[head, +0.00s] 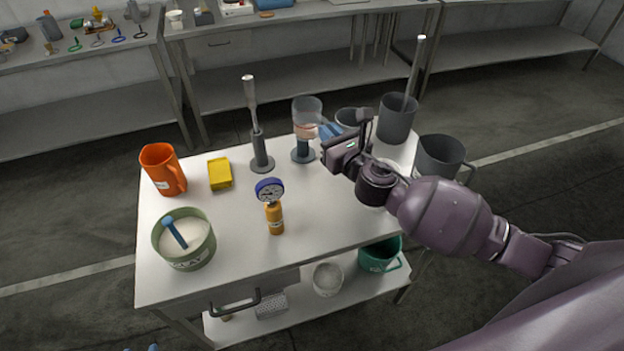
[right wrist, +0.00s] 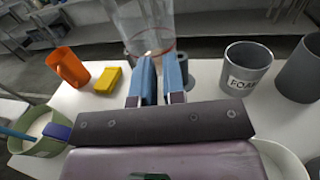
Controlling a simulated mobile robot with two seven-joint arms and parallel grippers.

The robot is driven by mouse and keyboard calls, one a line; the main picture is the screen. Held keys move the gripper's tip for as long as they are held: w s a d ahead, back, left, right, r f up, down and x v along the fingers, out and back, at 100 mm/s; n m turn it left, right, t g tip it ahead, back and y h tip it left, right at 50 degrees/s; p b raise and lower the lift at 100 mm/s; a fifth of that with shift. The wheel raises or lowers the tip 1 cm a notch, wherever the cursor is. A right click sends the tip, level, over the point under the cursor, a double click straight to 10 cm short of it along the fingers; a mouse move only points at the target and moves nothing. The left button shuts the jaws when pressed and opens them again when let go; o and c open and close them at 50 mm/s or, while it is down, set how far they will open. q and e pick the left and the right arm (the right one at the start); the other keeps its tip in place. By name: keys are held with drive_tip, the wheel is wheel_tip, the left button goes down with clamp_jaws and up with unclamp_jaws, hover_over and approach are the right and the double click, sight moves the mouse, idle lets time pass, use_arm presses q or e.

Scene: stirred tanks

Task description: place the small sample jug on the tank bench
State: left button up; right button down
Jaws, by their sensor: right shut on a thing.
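A clear, see-through vessel with a reddish band (head: 307,112), which looks like the small sample jug, is at the blue fingertips of my right gripper (head: 328,132). In the right wrist view the clear vessel (right wrist: 140,25) stands up between and beyond the two nearly parallel blue fingers (right wrist: 159,80), which are shut on it. It appears above the white bench (head: 330,210), near its back edge; a dark round-based stand (head: 303,154) shows below it. I cannot tell whether they touch. Only blue tips of what may be my left gripper (head: 140,348) show at the bottom edge.
The bench holds an orange jug (head: 161,168), a yellow block (head: 220,174), a grey stirrer stand (head: 261,150), an orange gauge bottle (head: 274,217) and a green bowl (head: 184,252). Grey vessels (head: 397,120) stand at the right. The front middle-right surface is clear.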

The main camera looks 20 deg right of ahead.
wheel_tip(320, 180, down, 14)
drive_tip(key=b, duration=0.3)
use_arm(q)
drive_tip(key=shift+w+d+f+b, duration=0.1)
drive_tip(key=shift+w+f+b, duration=0.15)
drive_tip(key=shift+f+b, duration=0.35)
drive_tip(key=shift+w+a+f+b, duration=0.1)
drive_tip(key=shift+w+f+b, duration=0.15)
drive_tip(key=shift+f+b, duration=0.35)
drive_tip(key=shift+w+d+f+b, duration=0.1)
drive_tip(key=shift+w+f+b, duration=0.2)
drive_tip(key=shift+f, duration=0.55)
use_arm(e)
drive_tip(key=shift+f, duration=1.95)
drive_tip(key=shift+f, duration=0.15)
drive_tip(key=c, duration=1.7)
unclamp_jaws()
drive_tip(key=shift+f, duration=0.1)
drive_tip(key=o, duration=0.5)
use_arm(q)
drive_tip(key=shift+s+f, duration=0.35)
drive_tip(key=shift+f, duration=0.05)
